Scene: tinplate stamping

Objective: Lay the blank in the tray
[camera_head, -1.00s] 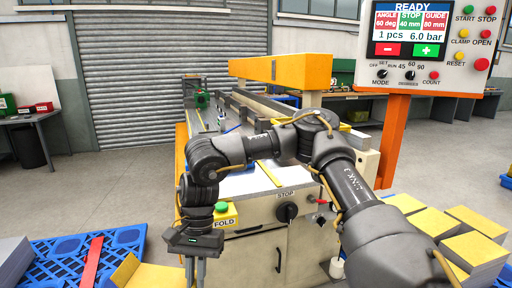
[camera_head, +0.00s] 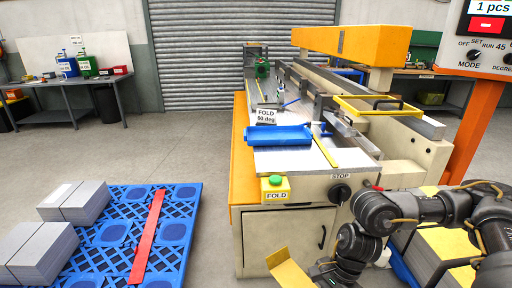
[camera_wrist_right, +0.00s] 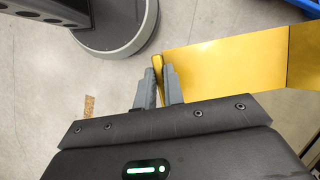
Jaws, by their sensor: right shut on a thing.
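A yellow sheet with a bent-up edge (camera_head: 290,268) is at the bottom of the head view, in front of the machine cabinet. My right gripper (camera_head: 318,275) is beside it. In the right wrist view my right gripper (camera_wrist_right: 160,82) is shut on the edge of the yellow sheet (camera_wrist_right: 225,62), which extends to the right above the floor with a crease near its far end. A blue trough-like piece (camera_head: 278,135), possibly the tray, lies on the machine bed. Which thing is the tray is not certain. My left gripper is out of view.
The folding machine (camera_head: 280,240) has a green FOLD button (camera_head: 275,181) and STOP knob (camera_head: 341,192) at its front. A blue pallet (camera_head: 175,232) at left bears grey stacks (camera_head: 75,200) and a red bar (camera_head: 148,236). Floor is clear between pallet and machine.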

